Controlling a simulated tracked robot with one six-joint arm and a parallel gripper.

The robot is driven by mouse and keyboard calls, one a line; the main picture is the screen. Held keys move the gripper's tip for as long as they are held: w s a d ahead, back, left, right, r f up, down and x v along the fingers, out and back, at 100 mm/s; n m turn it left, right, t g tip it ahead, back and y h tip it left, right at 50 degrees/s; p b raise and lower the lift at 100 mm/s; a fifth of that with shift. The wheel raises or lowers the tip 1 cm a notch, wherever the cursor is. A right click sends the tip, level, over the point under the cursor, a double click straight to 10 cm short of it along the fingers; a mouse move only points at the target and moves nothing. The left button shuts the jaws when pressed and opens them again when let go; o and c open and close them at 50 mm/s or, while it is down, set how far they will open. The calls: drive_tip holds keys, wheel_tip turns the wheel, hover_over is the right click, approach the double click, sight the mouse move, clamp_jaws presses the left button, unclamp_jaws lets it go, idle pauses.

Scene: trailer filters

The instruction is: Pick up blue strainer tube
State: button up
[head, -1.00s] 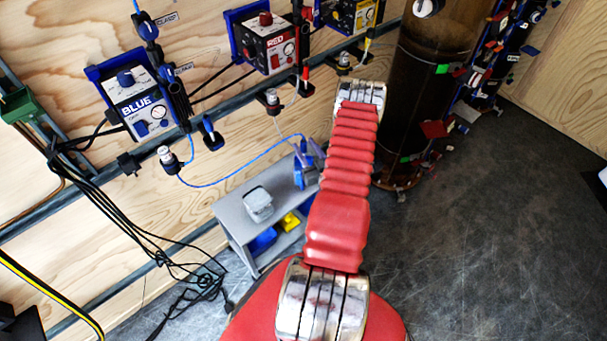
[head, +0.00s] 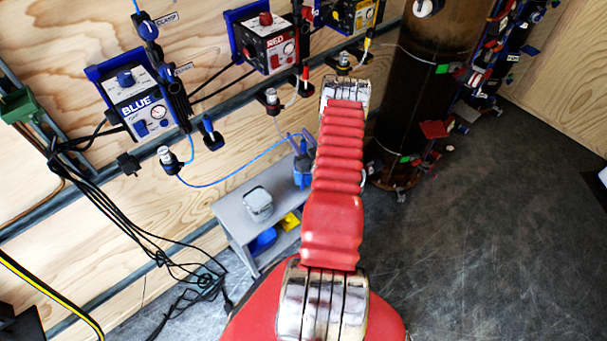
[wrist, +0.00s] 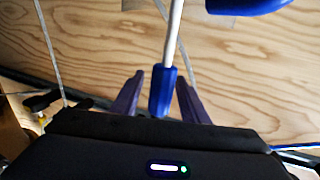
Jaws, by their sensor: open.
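In the wrist view, a pale thin tube with a blue end piece (wrist: 162,90) comes down from the top. The blue end stands between the two purple fingers of my gripper (wrist: 160,76). The fingers are open, with a gap visible on each side of the blue end. The lower tip of the blue end is close to the dark gripper body. In the head view, a blue piece (head: 303,172) with a thin blue hose shows at the right end of the grey bench, partly hidden by my red arm. My arm hides most of the gripper there.
The grey bench (head: 232,217) holds a clear square container (head: 258,204), with blue and yellow items on its lower shelf. The BLUE box (head: 140,105) and RED box (head: 268,45) hang on the plywood wall. A dark cylinder (head: 420,90) stands right of my arm. The right floor is clear.

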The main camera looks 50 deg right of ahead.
drive_tip(key=shift+c, duration=0.6)
clamp_jaws()
idle(0.3)
